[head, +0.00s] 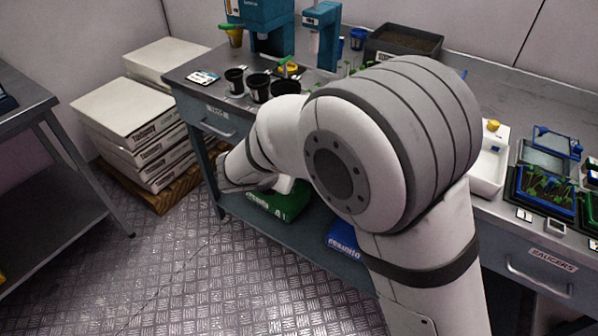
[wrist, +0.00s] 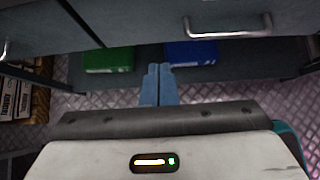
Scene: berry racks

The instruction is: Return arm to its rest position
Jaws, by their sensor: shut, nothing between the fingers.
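My white arm fills the middle of the head view, bent in front of the workbench (head: 215,98). Its far end points down and left near the bench's lower shelf, and the fingers are hidden there. In the wrist view my gripper (wrist: 160,68) shows two blue-grey fingers pressed together with nothing between them. The fingers point toward the lower shelf (wrist: 225,80), which holds a green bag (wrist: 108,60) and a blue bag (wrist: 190,54). The gripper appears apart from both bags.
Stacked white boxes (head: 120,108) stand on a wooden pallet (head: 165,196) at left. A grey table (head: 40,95) stands at far left. The metal floor (head: 200,270) in front is clear.

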